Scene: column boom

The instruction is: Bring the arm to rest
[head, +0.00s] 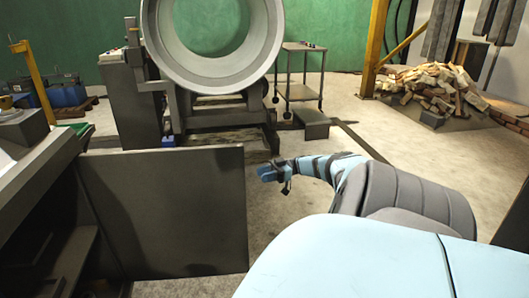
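My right arm, light blue with dark bands and a grey ribbed sleeve, reaches from the lower right towards the middle of the head view. My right gripper (273,174) is at its far end, above the concrete floor and a little right of a dark flat panel (165,215). The gripper is apart from the panel in the picture and no object shows in it. Its fingers are too small to tell whether they are open or shut. My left arm and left gripper are not in view.
A large grey metal ring (160,45) stands on a machine at the back. A small metal trolley (299,92) is right of it. A pile of wood pieces (436,84) lies by a yellow post (374,45). A dark bench (35,175) is at left. The floor right of my gripper is clear.

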